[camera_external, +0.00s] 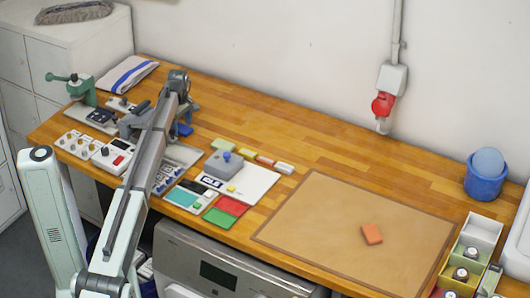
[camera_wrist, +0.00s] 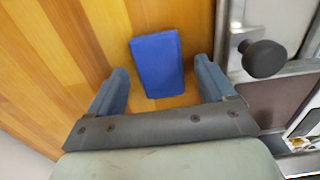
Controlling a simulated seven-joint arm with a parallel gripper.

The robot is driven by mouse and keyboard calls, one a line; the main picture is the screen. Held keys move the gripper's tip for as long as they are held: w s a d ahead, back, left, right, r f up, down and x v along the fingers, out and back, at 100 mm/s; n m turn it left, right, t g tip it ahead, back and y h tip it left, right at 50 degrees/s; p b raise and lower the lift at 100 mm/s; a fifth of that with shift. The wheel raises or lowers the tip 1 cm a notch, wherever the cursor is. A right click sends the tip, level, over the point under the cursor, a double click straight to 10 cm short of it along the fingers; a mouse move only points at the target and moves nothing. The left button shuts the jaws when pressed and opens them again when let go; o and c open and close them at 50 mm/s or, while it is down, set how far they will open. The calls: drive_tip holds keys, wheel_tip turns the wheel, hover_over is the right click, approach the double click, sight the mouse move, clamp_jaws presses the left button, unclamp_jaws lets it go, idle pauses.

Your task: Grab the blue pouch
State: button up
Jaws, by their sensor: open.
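The blue pouch (camera_wrist: 158,65) lies flat on the wooden bench in the wrist view, a plain blue rectangle. My gripper (camera_wrist: 161,68) is open, with one finger on each side of the pouch in that picture and a gap on both sides. Nothing is held. I cannot tell the height of the fingertips above the bench. In the external view a small part of the pouch (camera_external: 185,130) shows beside my gripper at the left back of the bench. My arm hides the rest there.
A metal fixture with a black knob (camera_wrist: 264,58) stands close to the right finger. A green clamp (camera_external: 82,88) and a striped folded cloth (camera_external: 126,76) are at the left. The back middle of the bench is clear.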

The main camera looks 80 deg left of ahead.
drive_tip(key=shift+f, duration=0.2)
drive_tip(key=c, duration=1.1)
drive_tip(key=shift+c, duration=0.2)
drive_tip(key=shift+r, duration=0.15)
